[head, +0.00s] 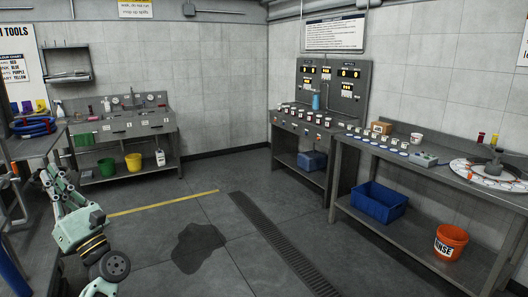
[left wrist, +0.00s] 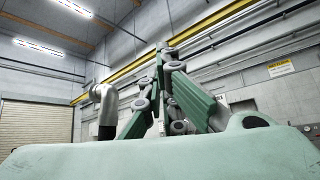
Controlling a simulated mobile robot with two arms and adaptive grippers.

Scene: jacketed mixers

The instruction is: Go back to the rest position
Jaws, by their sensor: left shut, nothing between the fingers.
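My left gripper (head: 47,174) shows at the lower left of the head view, raised over the floor, with its pale green fingers pointing up. It is shut and empty. In the left wrist view my left gripper (left wrist: 161,52) points up toward the ceiling, with its fingers drawn together and nothing held between them. My right gripper is in neither view.
A sink bench (head: 150,125) and a control panel bench (head: 333,110) stand farther back. An orange bucket (head: 450,243) sits on a right-hand shelf. The middle floor is open, with a dark wet patch (head: 198,248).

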